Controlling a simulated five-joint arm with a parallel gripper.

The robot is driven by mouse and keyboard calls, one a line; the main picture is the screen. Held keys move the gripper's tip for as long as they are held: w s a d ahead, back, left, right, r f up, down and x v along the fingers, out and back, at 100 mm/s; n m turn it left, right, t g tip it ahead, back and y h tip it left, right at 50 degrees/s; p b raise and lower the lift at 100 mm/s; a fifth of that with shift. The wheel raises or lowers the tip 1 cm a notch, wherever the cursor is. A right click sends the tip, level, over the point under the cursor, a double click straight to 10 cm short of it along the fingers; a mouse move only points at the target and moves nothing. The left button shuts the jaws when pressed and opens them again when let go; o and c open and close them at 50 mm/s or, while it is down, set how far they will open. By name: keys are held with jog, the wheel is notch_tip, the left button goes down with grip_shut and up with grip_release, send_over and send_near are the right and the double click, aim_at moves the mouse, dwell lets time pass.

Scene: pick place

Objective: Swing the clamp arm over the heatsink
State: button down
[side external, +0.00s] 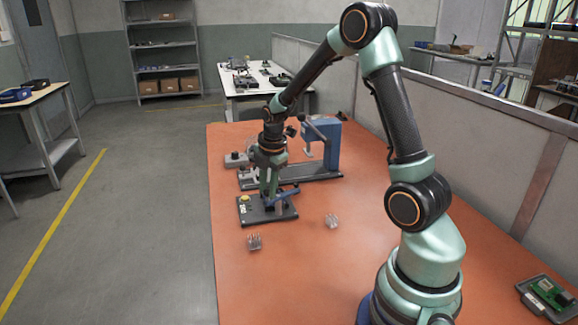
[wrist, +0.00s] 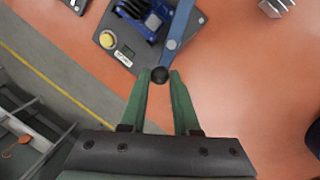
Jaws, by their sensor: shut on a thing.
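The blue clamp arm (wrist: 179,27) runs from a round black knob (wrist: 160,75) up to the top edge of the wrist view. My gripper (wrist: 160,78) has its green fingertips closed on either side of this knob. A dark finned block with blue parts, seemingly the heatsink (wrist: 150,16), sits on the dark fixture plate (wrist: 121,31). The clamp arm lies to the right of it in the wrist view, beside it. In the side view my gripper (side external: 267,192) is low over the fixture plate (side external: 256,216), and the blue clamp arm (side external: 284,196) shows beside the fingers. The heatsink is hard to make out there.
A yellow button (wrist: 107,40) is on the fixture plate. Two small silver finned blocks (side external: 254,242) (side external: 332,221) lie on the orange table (side external: 300,280). A blue press (side external: 326,140) stands behind the fixture. A tray with a green board (side external: 548,292) is at front right.

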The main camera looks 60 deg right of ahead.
jog(key=shift+s+n, duration=0.55)
jog(key=shift+n, duration=0.65)
jog(key=shift+d, duration=0.1)
jog(key=c, duration=0.7)
grip_release()
jog(key=shift+o, duration=0.2)
notch_tip(320, 180, up, 12)
jog(key=s+a, duration=0.1)
jog(key=shift+s, duration=0.4)
